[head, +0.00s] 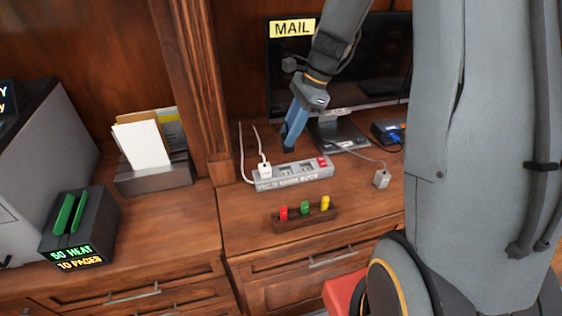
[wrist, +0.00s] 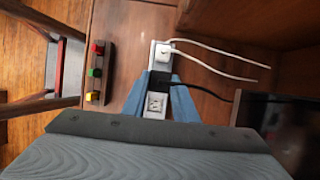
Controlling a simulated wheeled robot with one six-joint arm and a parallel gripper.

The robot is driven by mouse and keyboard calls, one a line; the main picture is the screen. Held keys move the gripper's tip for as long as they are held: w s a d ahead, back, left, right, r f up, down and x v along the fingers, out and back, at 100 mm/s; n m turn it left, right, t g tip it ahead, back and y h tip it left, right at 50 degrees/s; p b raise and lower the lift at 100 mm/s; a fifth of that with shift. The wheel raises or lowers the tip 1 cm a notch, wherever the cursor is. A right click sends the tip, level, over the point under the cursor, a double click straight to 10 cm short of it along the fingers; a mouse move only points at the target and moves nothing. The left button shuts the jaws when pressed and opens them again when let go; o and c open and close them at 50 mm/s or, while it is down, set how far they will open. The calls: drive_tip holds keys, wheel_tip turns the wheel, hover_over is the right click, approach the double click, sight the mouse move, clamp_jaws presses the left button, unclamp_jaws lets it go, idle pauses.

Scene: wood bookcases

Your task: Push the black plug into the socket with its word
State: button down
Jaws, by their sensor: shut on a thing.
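The power strip (head: 318,173) lies on the desk with a white plug (head: 264,168) in its left end and a red switch (head: 322,161) at its right end. Words on its front edge are too small to read. My gripper (head: 290,146) points down with its blue fingers near the strip's back edge. In the wrist view the fingers (wrist: 161,98) are shut on the black plug (wrist: 159,79), whose dark cable runs right. The plug overlaps the strip between the white plug and an empty socket (wrist: 156,103). I cannot tell whether it touches the strip.
A wooden holder (head: 307,222) with red, green and yellow pieces stands in front of the strip. A grey block on a cable (head: 381,179) lies to the right. A monitor (head: 375,65) stands behind, and a letter rack (head: 153,177) to the left.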

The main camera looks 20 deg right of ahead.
drive_tip(key=shift+w+f, duration=0.15)
drive_tip(key=shift+f, duration=0.25)
wheel_tip(320, 180, down, 9)
drive_tip(key=shift+f+p, duration=0.1)
drive_tip(key=shift+p, duration=0.7)
drive_tip(key=shift+f, duration=0.15)
drive_tip(key=c, duration=1.4)
unclamp_jaws()
